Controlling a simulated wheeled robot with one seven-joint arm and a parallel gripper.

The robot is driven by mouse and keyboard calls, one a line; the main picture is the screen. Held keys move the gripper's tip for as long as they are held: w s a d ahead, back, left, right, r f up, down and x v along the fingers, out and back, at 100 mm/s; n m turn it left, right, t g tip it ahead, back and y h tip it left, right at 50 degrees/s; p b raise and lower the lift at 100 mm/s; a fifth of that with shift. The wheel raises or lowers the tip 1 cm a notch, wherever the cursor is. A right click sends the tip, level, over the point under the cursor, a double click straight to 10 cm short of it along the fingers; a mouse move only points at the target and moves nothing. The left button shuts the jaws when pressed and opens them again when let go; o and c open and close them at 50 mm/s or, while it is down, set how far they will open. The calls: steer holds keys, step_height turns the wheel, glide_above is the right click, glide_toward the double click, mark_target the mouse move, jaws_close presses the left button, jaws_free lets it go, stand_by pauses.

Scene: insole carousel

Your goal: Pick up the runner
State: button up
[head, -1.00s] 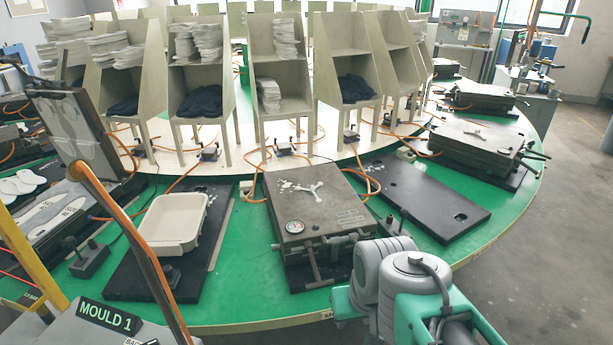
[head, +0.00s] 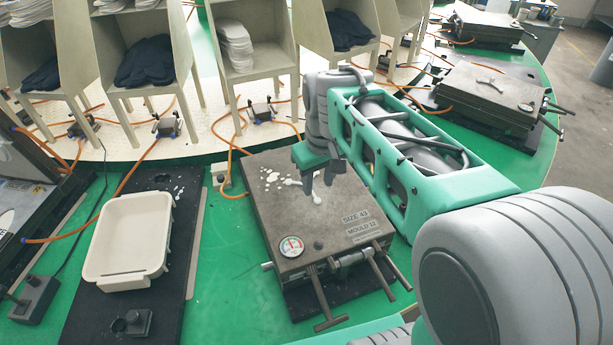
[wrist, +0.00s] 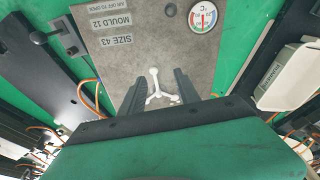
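The runner (head: 293,182) is a small white branched piece lying on top of the closed grey mould (head: 262,208) labelled size 43, mould 12. In the head view my gripper (head: 320,190) is over the mould lid, pointing down, and hides part of the runner. In the wrist view the runner (wrist: 156,88) shows as a Y shape between the two dark fingers of my gripper (wrist: 161,76). The fingers are open, one to each side of it. I see no contact with it, and cannot tell the exact height of the fingertips above the lid.
A round gauge (head: 291,246) and handles (head: 325,300) are at the mould's front. A cream tray (head: 128,240) stands on a black plate to the left. Racks (head: 155,50) with dark and white pieces stand behind. Another mould (head: 490,90) is at the back right.

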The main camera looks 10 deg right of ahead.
steer(key=w+n, duration=0.1)
steer(key=w, duration=0.2)
steer(key=w+f+n+g, duration=0.1)
steer(key=w, duration=0.3)
steer(key=w+p, duration=0.1)
steer(key=w, duration=0.2)
steer(key=shift+w+f+n+g, duration=0.3)
steer(key=shift+f+n+g, duration=0.05)
steer(key=shift+n+g, duration=0.05)
step_height(320, 180, down, 8)
steer(key=shift+w+d+r+p, duration=0.1)
steer(key=shift+r+p, duration=0.1)
steer(key=shift+p, duration=0.75)
jaws_close()
